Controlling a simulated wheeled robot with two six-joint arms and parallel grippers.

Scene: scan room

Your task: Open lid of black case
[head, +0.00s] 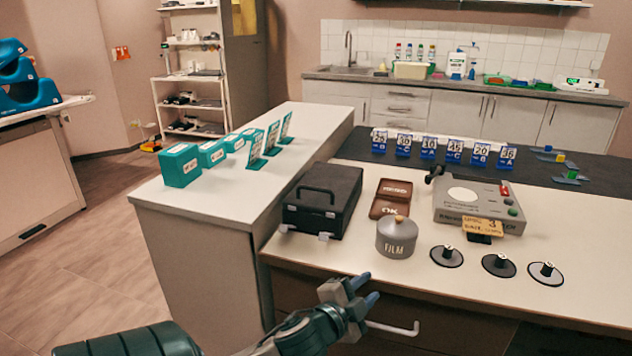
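My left gripper (365,288) is in front of the counter's front edge, below and to the right of the case. Its bluish fingertips are apart, with nothing between them, and it does not touch the case. My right gripper is not in the picture.
Teal boxes (180,166) stand on the higher counter at left.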

